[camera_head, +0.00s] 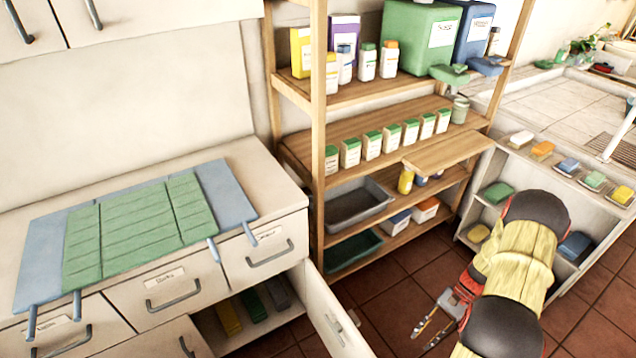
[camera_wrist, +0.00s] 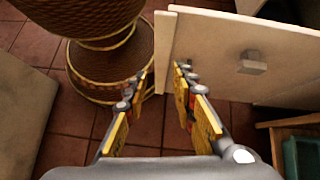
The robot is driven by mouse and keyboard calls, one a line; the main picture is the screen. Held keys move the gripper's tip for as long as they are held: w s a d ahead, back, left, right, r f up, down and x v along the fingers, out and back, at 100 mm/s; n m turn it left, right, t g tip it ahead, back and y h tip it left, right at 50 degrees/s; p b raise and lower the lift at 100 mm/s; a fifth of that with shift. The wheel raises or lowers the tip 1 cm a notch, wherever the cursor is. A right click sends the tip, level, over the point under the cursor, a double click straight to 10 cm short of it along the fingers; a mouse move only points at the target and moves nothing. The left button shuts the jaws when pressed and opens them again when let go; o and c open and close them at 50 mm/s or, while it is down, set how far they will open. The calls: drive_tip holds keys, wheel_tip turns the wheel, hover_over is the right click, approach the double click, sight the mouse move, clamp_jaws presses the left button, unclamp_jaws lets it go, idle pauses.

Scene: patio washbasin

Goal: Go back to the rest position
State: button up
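My gripper (camera_head: 436,322) is at the lower right in the head view, low over the tiled floor and to the right of the open cabinet door (camera_head: 322,312). In the wrist view my gripper (camera_wrist: 160,76) has its two fingers spread apart, with nothing held between them. The door also shows in the wrist view (camera_wrist: 212,48), with its square knob (camera_wrist: 252,64), just beyond the right finger. I cannot tell whether the finger touches it. My arm hangs down in front of the low white shelf unit.
A wooden rack (camera_head: 318,130) with bottles, boxes and bins stands in the middle. The low white unit (camera_head: 481,209) holds sponges and cloths. The drawer cabinet (camera_head: 262,200) with a blue and green mat (camera_head: 140,232) is at left. Red floor tiles (camera_head: 395,275) are bare between them.

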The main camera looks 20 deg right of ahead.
drive_tip(key=w+a+r+n+h, duration=0.1)
drive_tip(key=w+r+n+h, duration=0.1)
drive_tip(key=r, duration=0.5)
drive_tip(key=w+a+r+n+h, duration=0.1)
drive_tip(key=a+r+h, duration=0.1)
drive_tip(key=r, duration=0.6)
drive_tip(key=s+a+r+n+t+h+p, duration=0.1)
drive_tip(key=s+a+r+n+t, duration=0.1)
drive_tip(key=a+r, duration=0.5)
drive_tip(key=s+a+r+n+t+h+p, duration=0.2)
drive_tip(key=a+r, duration=0.6)
drive_tip(key=r, duration=0.9)
drive_tip(key=s+a+r+n+t+h+p, duration=0.1)
drive_tip(key=a+r+n+t, duration=0.3)
drive_tip(key=r, duration=0.8)
drive_tip(key=a+n+h+p, duration=0.1)
drive_tip(key=a+n, duration=0.1)
drive_tip(key=a, duration=0.2)
drive_tip(key=shift+s+t, duration=0.4)
drive_tip(key=shift+a+r, duration=0.1)
drive_tip(key=shift+a, duration=0.1)
